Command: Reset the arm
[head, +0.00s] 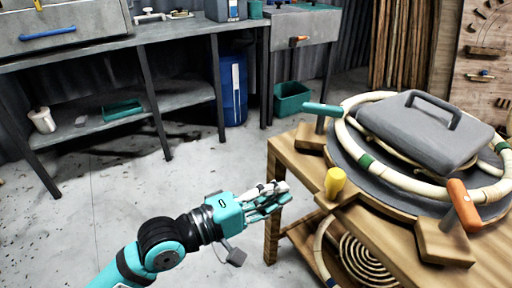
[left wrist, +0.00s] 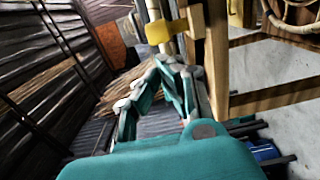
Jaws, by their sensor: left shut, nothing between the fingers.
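My left gripper (head: 268,194) reaches in from the lower left in the head view, in front of the wooden table's left edge. Its teal fingers are shut with nothing between them; they also show in the left wrist view (left wrist: 160,88). The wooden table (head: 385,235) carries a round jig with a rattan ring (head: 366,152) around it. A grey lid-like block with a handle (head: 425,128) lies on top. The gripper is apart from the ring and block. My right gripper is not in view.
A yellow peg (head: 335,182), a teal-handled clamp (head: 322,110) and an orange-handled clamp (head: 463,204) stand at the table's edge. A coil of rattan (head: 368,262) lies on the lower shelf. A grey workbench (head: 150,50) stands at the back. The floor at left is open.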

